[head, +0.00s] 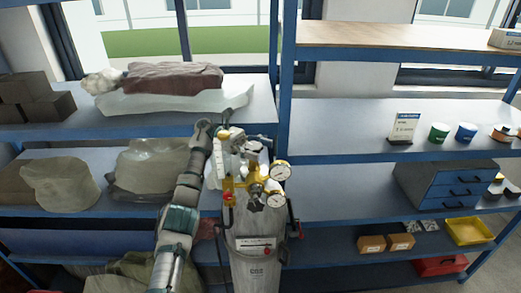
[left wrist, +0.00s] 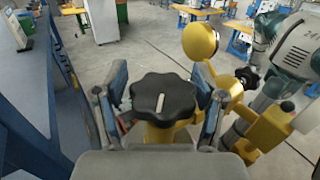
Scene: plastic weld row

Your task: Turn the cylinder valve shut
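The grey gas cylinder (head: 255,268) stands upright in front of the shelves in the head view, with a yellow regulator and gauges at its top. The black lobed valve knob (left wrist: 162,97) is seen close up in the left wrist view, on a yellow valve body (left wrist: 160,132). My left gripper (head: 256,150) is at the cylinder top. In the left wrist view its two fingers stand apart, one on each side of the knob. A gap shows at the left finger; I cannot tell whether the right finger touches. In the head view the gripper hides most of this knob. My right gripper is not seen.
Two round gauges (head: 279,171) and a dark regulator knob (head: 254,205) sit close to the gripper. Blue-framed shelves (head: 340,130) with bags, brown boxes and a drawer unit (head: 447,184) stand behind. Open floor and workbenches show in the left wrist view.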

